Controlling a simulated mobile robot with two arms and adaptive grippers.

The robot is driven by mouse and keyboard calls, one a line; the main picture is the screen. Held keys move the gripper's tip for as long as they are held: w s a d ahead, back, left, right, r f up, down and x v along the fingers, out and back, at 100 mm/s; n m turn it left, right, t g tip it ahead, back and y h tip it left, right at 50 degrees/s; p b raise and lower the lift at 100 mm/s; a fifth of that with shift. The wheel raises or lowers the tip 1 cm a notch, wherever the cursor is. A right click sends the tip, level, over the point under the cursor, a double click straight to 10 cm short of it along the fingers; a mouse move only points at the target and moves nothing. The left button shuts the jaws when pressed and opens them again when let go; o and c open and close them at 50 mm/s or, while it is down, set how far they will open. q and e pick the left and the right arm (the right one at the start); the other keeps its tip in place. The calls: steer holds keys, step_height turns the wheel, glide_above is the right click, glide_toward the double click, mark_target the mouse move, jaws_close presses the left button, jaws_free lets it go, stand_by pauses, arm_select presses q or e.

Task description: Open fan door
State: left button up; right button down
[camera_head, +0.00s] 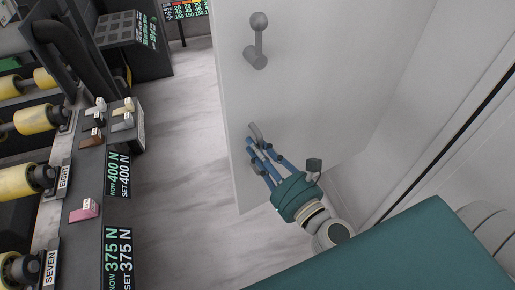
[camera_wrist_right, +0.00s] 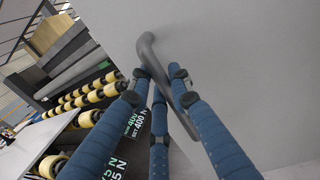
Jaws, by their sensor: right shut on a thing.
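The fan door (camera_head: 300,90) is a plain pale grey panel in the head view, with its free left edge standing over the floor. A grey lever handle (camera_head: 255,133) sits low near that edge. My right gripper (camera_head: 258,150) has its blue fingers closed around this handle. In the right wrist view the curved handle (camera_wrist_right: 150,55) passes between the fingers of the right gripper (camera_wrist_right: 160,80), and the door surface (camera_wrist_right: 240,60) fills the right side. A second grey handle (camera_head: 257,42) is higher on the panel, free of any gripper. My left gripper is not in view.
Left of the door stands a machine with yellow rollers (camera_head: 36,119), a dark control panel (camera_head: 92,170) and green-white displays (camera_head: 118,258). Bare pale floor (camera_head: 180,130) lies between them.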

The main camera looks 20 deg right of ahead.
steer(key=c, duration=1.6)
jaws_free()
steer(key=shift+c, duration=0.2)
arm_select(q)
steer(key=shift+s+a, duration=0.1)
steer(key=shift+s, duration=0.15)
arm_select(e)
steer(key=s+d, duration=0.2)
steer(key=s, duration=1)
steer(key=shift+w, duration=0.1)
